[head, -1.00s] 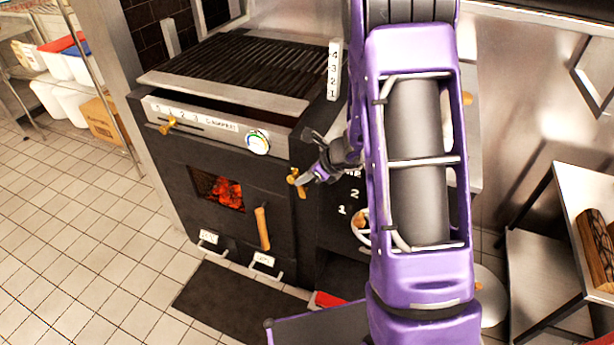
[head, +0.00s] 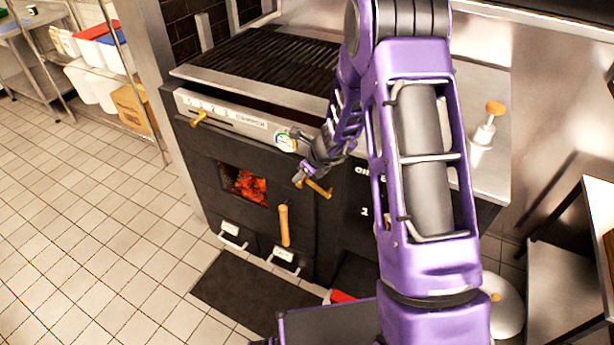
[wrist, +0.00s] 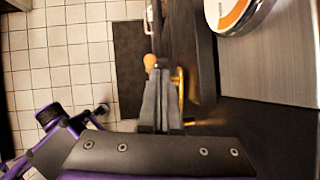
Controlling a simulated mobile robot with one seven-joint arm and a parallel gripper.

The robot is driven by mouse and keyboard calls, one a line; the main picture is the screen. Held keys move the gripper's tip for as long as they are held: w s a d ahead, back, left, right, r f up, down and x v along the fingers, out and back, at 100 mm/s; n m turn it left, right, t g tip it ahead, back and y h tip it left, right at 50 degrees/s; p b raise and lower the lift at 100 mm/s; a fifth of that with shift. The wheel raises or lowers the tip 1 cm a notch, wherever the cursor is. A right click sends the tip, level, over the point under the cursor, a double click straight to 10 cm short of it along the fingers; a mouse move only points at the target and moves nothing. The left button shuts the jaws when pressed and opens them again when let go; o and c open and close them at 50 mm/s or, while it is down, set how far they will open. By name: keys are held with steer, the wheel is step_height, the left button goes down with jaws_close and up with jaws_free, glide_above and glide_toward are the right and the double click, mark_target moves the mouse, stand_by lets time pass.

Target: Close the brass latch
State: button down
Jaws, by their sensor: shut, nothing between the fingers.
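The brass latch (head: 318,188) is on the right edge of the black oven door (head: 225,210). Its lever slants across the door's edge, its right end lower. My gripper (head: 299,178) is shut and empty, at the latch's left end. In the wrist view the shut fingers (wrist: 158,78) lie just left of the latch (wrist: 180,92). I cannot tell whether they touch it. Glowing coals show through the door window (head: 243,185). The wooden door handle (head: 284,225) stands upright left of the latch.
A dial gauge (head: 285,141) and a brass slider knob (head: 199,118) sit on the front panel above the door. Two drawers with metal handles (head: 283,265) are below. A dark mat (head: 250,292) lies on the tiled floor. A steel counter is at right.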

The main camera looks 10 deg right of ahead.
steer(key=shift+a+b+x, duration=0.15)
steer(key=shift+b+x, duration=0.35)
steer(key=shift+x, duration=0.5)
steer(key=shift+a+b+x, duration=0.15)
steer(key=shift+b+x, duration=0.35)
steer(key=shift+x, duration=0.45)
steer(key=shift+s+r, duration=0.1)
steer(key=shift+r, duration=0.1)
step_height(320, 180, up, 13)
steer(key=a+p, duration=0.2)
steer(key=p, duration=0.3)
steer(key=shift+s, duration=0.45)
steer(key=shift+f, duration=0.15)
